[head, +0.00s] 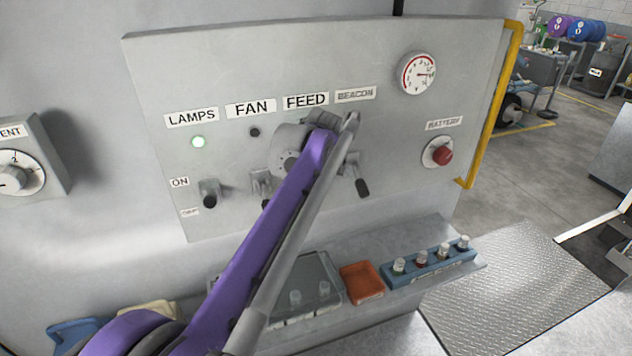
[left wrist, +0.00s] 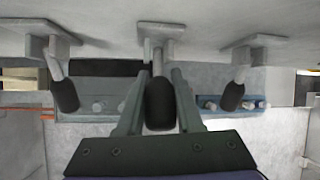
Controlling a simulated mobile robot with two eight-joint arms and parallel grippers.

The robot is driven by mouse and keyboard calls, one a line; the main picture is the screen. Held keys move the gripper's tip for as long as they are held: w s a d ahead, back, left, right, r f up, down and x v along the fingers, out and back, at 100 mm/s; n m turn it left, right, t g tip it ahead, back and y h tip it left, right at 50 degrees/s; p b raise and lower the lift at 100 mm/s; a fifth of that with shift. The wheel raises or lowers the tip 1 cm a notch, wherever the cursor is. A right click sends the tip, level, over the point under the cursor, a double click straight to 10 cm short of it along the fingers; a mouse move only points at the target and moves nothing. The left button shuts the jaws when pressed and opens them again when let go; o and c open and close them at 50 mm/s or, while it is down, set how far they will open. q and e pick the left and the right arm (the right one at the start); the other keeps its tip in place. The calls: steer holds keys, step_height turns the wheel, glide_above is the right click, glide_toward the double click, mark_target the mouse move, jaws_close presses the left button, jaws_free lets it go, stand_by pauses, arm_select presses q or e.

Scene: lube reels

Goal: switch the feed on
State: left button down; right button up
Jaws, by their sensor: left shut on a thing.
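The control panel (head: 225,75) carries labels LAMPS, FAN, FEED and BEACON. The FEED label (head: 306,101) shows above my left arm, which hides the feed switch and its lamp in the head view. In the left wrist view, the black-handled feed lever (left wrist: 160,105) stands between the two fingers of my left gripper (left wrist: 163,74), which is shut on it. The fan lever (left wrist: 64,92) and beacon lever (left wrist: 233,92) stand to either side, clear of the fingers. The beacon lever (head: 361,186) points down in the head view. My right gripper is not in view.
The lamps lever (head: 209,193) is at left. A red battery button (head: 442,155) and a gauge (head: 417,73) are at right. Below are an orange tray (head: 361,283) and a blue bottle rack (head: 428,268).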

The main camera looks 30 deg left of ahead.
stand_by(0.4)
arm_select(q)
steer(key=c, duration=0.6)
jaws_free()
steer(key=v, duration=1)
steer(key=shift+d+r, duration=0.1)
steer(key=shift+r, duration=0.25)
